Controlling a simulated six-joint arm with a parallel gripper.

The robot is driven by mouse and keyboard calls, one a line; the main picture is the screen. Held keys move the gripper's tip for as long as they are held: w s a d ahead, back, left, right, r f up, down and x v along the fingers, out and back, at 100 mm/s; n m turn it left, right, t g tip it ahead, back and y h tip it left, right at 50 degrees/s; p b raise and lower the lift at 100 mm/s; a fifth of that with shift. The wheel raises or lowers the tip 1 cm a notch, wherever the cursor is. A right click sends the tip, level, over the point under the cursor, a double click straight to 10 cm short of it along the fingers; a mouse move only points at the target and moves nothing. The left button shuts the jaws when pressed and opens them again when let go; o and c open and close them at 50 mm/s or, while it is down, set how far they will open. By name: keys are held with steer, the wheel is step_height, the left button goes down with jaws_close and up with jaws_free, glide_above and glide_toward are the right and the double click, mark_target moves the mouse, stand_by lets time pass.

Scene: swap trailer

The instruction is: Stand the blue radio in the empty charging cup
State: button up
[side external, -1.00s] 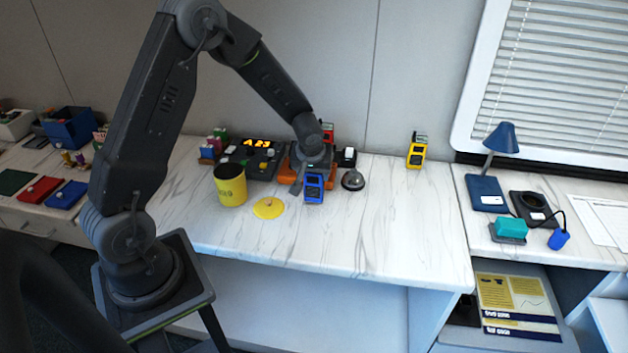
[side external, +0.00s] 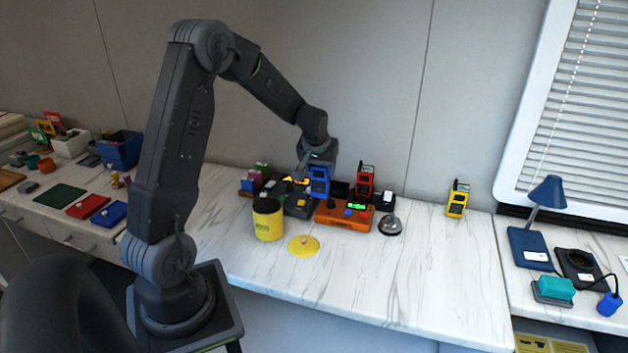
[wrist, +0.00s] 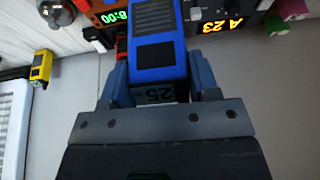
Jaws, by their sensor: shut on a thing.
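The blue radio (side external: 319,184) is upright in my gripper (side external: 318,168), near the left end of the orange charger (side external: 343,222). In the wrist view the blue radio (wrist: 158,40) sits between the two fingers of my gripper (wrist: 160,82), which are shut on its sides. The charger (wrist: 107,17) shows a green lit display there. A red radio (side external: 364,180) stands at the charger's right part. The empty cup is not clearly visible, and I cannot tell whether the radio's lower end touches the charger.
A yellow cup (side external: 267,222) and a yellow disc (side external: 303,246) stand in front. A silver bell (side external: 390,225) is right of the charger. A dark device with an amber display (side external: 298,204) is at left. A yellow radio (side external: 457,198) stands farther right. The front counter is clear.

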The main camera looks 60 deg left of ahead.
steer(key=w+a+f, duration=0.3)
steer(key=w+a, duration=0.8)
steer(key=w, duration=0.2)
steer(key=shift+s+d+f, duration=0.1)
steer(key=shift+f, duration=2.5)
steer(key=shift+f, duration=0.65)
steer(key=o, duration=1.1)
steer(key=shift+v, duration=5.55)
